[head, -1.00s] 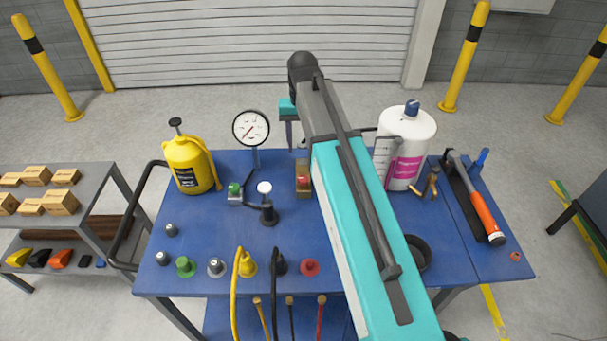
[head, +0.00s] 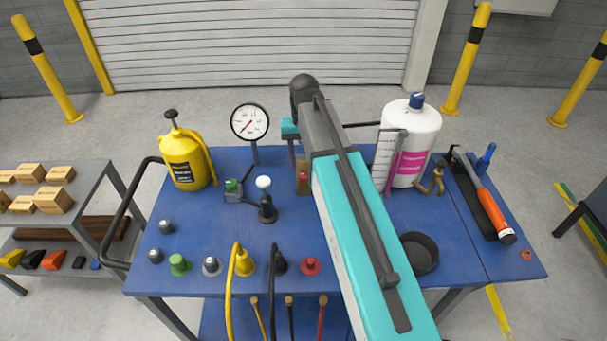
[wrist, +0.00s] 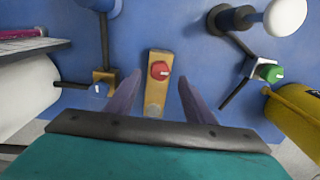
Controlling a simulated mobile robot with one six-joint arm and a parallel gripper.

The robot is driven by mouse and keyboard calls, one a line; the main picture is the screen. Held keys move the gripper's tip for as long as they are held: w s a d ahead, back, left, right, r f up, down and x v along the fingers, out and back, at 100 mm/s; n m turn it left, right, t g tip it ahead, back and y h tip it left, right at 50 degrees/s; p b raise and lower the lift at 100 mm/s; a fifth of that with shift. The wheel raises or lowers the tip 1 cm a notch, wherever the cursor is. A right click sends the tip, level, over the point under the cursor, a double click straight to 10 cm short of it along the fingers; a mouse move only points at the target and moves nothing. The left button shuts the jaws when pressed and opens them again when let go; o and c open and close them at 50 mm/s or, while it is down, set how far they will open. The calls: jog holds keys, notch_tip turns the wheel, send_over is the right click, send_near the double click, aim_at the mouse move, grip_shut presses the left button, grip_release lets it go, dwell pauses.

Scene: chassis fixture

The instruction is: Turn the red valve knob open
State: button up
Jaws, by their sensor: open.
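The red knob (wrist: 160,70) sits on a tan, brass-like upright block in the wrist view. A pale mark shows on its face. In the head view the block with the red knob (head: 303,177) stands on the blue table, partly hidden by my arm. My gripper (wrist: 158,86) is open, with one dark finger on each side of the block in the picture. Nothing is between the fingers in grip, and I see no contact. In the head view only part of my gripper (head: 291,145) shows beside the arm, near the block's upper left.
A green knob (wrist: 270,72) and a white ball-topped lever (head: 264,190) stand left of the block in the head view. A gauge (head: 249,122), yellow can (head: 187,160) and white bottle (head: 414,145) stand around it. Several coloured knobs line the table's front.

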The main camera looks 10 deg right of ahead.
aim_at(304, 174)
jog(key=shift+f+b, duration=1.15)
jog(key=shift+f, duration=1)
